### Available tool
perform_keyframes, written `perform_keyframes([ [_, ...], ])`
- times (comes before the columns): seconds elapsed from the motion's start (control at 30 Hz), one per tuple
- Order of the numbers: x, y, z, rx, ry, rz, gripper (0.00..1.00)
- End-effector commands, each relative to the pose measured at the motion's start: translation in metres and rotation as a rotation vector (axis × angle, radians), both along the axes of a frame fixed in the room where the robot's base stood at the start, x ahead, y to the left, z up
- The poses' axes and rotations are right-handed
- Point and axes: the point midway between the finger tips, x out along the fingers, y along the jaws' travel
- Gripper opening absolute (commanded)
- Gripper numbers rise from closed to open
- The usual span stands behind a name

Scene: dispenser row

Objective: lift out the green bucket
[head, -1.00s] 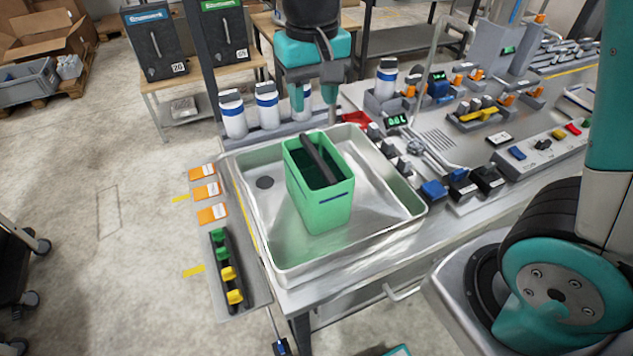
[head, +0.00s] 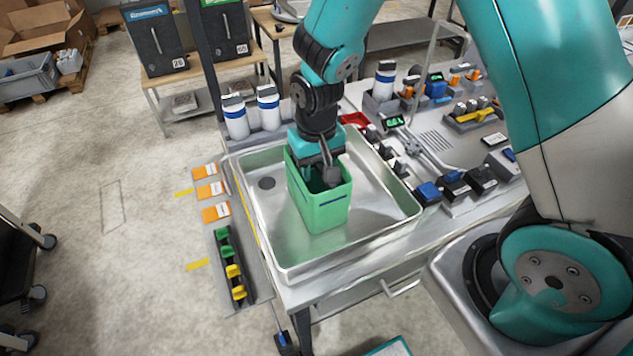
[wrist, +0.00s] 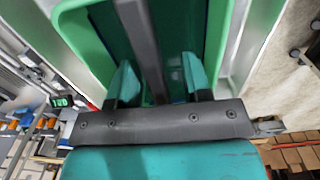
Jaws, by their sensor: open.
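The green bucket (head: 318,207) stands upright in the metal sink basin (head: 270,262). In the wrist view the bucket's green rim (wrist: 75,30) surrounds the dark handle bar (wrist: 140,40) that runs across its mouth. My gripper (head: 318,177) is over the bucket, pointing down into its mouth. In the wrist view the two teal fingers of my gripper (wrist: 158,82) are apart, one on each side of the handle. I cannot tell whether they touch it. My gripper hides most of the handle in the head view.
White bottles with blue bands (head: 268,107) stand behind the basin. To its right are a digital display (head: 394,121) and several black and blue valve blocks (head: 428,192). Orange labels (head: 210,190) lie along the left edge. The basin floor around the bucket is clear.

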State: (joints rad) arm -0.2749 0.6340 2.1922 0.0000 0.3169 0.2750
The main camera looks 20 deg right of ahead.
Motion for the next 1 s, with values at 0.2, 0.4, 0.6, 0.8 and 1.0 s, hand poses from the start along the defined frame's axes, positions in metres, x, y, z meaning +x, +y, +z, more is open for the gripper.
perform_keyframes([
  [0.2, 0.0004, 0.0003, -0.0035, 0.001, -0.002, 0.0, 0.45],
  [0.4, 0.0004, 0.0003, -0.0033, 0.001, -0.002, 0.0, 0.12],
  [0.6, 0.0004, 0.0004, -0.0032, 0.001, -0.002, 0.0, 0.0],
  [0.8, 0.0004, 0.0004, -0.003, 0.001, -0.002, 0.0, 0.0],
  [1.0, 0.0004, 0.0004, -0.0029, 0.001, -0.002, 0.0, 0.0],
])
